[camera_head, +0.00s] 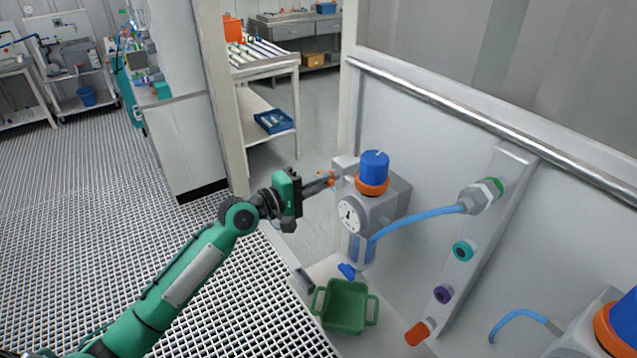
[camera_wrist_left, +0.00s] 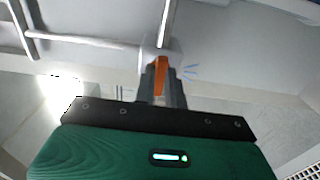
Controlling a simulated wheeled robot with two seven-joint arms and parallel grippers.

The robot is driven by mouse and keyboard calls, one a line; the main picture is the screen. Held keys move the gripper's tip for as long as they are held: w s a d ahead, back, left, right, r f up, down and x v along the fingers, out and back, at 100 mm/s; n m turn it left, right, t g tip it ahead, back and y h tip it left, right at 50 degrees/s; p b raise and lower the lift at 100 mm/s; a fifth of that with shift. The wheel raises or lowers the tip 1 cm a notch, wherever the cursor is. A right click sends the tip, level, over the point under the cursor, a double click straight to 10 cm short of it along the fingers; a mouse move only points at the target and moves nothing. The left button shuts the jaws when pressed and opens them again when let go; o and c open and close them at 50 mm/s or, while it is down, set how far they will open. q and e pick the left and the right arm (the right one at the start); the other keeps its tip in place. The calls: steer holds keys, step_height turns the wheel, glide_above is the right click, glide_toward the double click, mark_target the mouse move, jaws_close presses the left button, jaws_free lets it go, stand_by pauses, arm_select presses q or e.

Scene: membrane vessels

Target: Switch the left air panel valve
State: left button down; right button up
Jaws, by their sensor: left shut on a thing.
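The left air unit is a grey block (camera_head: 390,208) on the white panel, with a blue knob (camera_head: 374,166) over an orange ring and a round gauge (camera_head: 349,216). Its small orange valve lever (camera_wrist_left: 160,76) sits between my fingertips in the left wrist view. My left gripper (camera_head: 328,179) reaches in from the left in the head view, at the left side of the block. It is shut on the lever, and the fingers partly hide it. My right gripper is not in view.
A blue hose (camera_head: 415,218) runs from the unit to a fitting on the strip at right. A green basket (camera_head: 345,306) stands below. Another regulator with an orange ring (camera_head: 611,330) is at the lower right. The grated floor (camera_head: 90,200) at left is clear.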

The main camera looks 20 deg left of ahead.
arm_select(q)
steer(key=c, duration=1.5)
jaws_free()
steer(key=shift+o, duration=0.2)
steer(key=b+v, duration=0.4)
steer(key=v, duration=0.9)
steer(key=shift+s+a+b, duration=0.2)
steer(key=shift+s+b, duration=0.1)
steer(key=shift+b, duration=0.05)
